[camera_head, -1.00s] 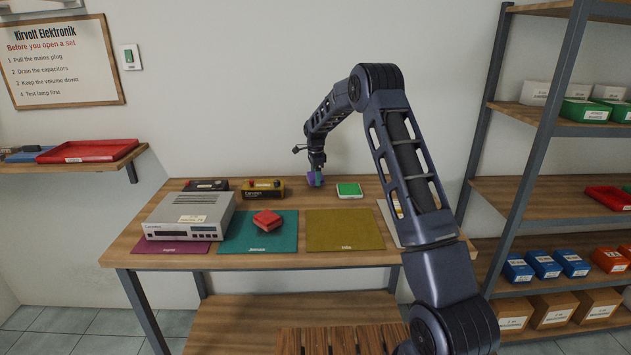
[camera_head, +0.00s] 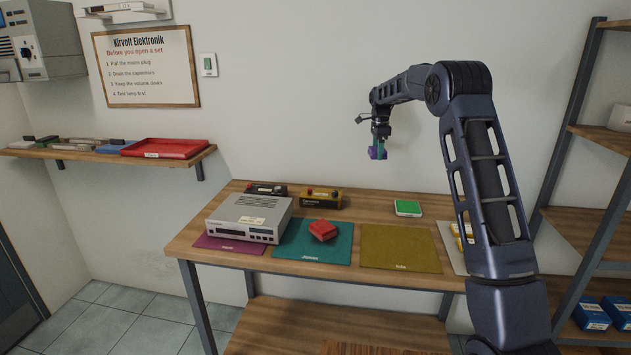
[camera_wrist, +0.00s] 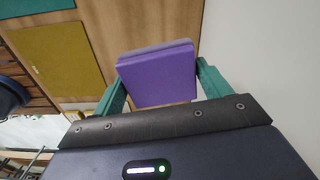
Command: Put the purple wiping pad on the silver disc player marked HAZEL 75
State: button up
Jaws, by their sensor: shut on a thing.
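The purple wiping pad (camera_wrist: 160,76) is between the green fingers of my gripper (camera_wrist: 158,88) in the wrist view. In the head view my gripper (camera_head: 378,154) holds the purple pad (camera_head: 374,153) in the air above the back of the bench. The gripper is shut on the pad. The silver disc player (camera_head: 245,219) sits at the left of the bench, partly on a purple mat, well to the left of and below my gripper. A pale label lies on its top; its text is too small to read. Its top otherwise looks clear.
An olive mat (camera_head: 400,249) is empty. A green-topped block (camera_head: 408,207) and a yellow-brown box (camera_head: 321,198) stand at the back. A shelf with a red tray (camera_head: 165,148) hangs at left.

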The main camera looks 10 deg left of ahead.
jog(key=s+a+r+n, duration=0.1)
jog(key=s+a+r, duration=0.15)
jog(key=a, duration=0.85)
notch_tip(320, 180, up, 5)
jog(key=n, duration=0.6)
send_over(252, 208)
notch_tip(252, 208, down, 19)
jog(key=shift+f, duration=0.2)
jog(key=o, duration=1)
jog(key=shift+f, duration=0.1)
notch_tip(252, 208, up, 12)
jog(key=shift+r, duration=0.15)
jog(key=shift+w, duration=0.1)
